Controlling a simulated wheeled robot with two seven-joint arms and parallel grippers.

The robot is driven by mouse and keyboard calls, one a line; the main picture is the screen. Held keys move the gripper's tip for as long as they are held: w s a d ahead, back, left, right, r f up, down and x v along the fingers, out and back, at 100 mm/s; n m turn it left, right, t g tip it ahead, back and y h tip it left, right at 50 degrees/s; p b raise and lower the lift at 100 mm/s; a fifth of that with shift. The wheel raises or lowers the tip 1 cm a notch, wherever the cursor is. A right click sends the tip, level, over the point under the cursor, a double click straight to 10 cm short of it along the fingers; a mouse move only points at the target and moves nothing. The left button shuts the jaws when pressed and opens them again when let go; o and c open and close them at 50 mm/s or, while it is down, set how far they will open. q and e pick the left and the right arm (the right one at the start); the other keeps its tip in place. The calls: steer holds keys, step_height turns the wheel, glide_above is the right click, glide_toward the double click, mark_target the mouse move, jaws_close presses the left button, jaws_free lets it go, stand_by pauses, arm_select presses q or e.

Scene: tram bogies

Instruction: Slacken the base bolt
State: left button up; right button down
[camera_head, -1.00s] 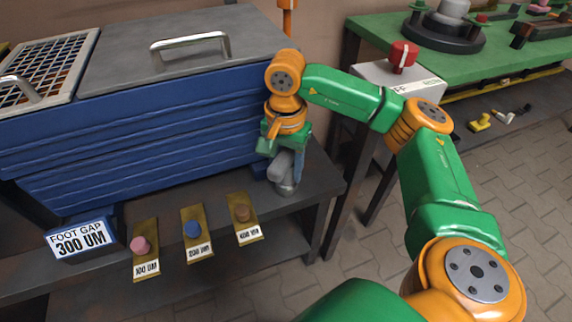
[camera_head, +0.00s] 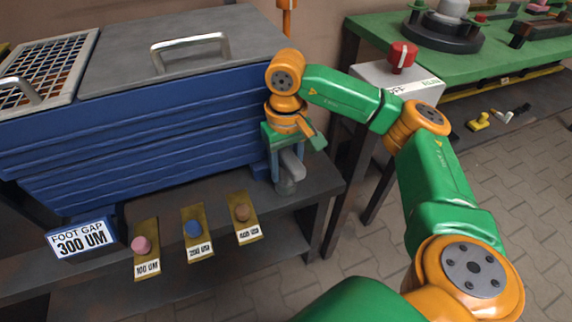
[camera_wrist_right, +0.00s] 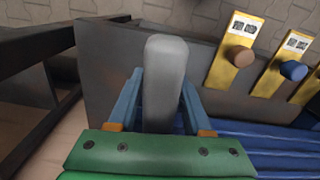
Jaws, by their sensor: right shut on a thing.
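The base bolt shows as a grey piece (camera_head: 292,164) with a rounded lower end (camera_head: 286,186), at the right end of the blue ribbed box (camera_head: 150,135), above the dark bench. My right gripper (camera_head: 284,170) points down and is shut on the grey bolt piece. In the right wrist view the bolt's pale grey bar (camera_wrist_right: 164,80) stands between the two blue fingers of my right gripper (camera_wrist_right: 160,98). The bolt's lower joint is partly hidden by the gripper. My left gripper is not in view.
A sign (camera_head: 82,238) reads "FOOT GAP 300 UM". Brass shims with pink (camera_head: 141,245), blue (camera_head: 194,229) and brown (camera_head: 242,212) knobs lie on the bench front. A grey box with a red knob (camera_head: 402,56) stands right, near a green table (camera_head: 500,68).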

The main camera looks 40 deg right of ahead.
step_height(320, 180, up, 6)
steer(key=p, duration=0.5)
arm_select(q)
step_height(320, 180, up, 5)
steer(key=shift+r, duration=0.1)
arm_select(e)
steer(key=shift+f, duration=0.1)
steer(key=s+a+r+n, duration=0.1)
steer(key=s+a+r, duration=0.1)
steer(key=a+r, duration=0.25)
step_height(320, 180, up, 15)
steer(key=p, duration=1.9)
glide_above(286, 151)
steer(key=s+a, duration=0.7)
steer(key=a, duration=0.1)
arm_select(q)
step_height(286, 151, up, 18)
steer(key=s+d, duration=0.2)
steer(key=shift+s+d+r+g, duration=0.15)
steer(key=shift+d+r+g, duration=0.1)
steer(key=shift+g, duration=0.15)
arm_select(e)
steer(key=shift+w+d, duration=0.15)
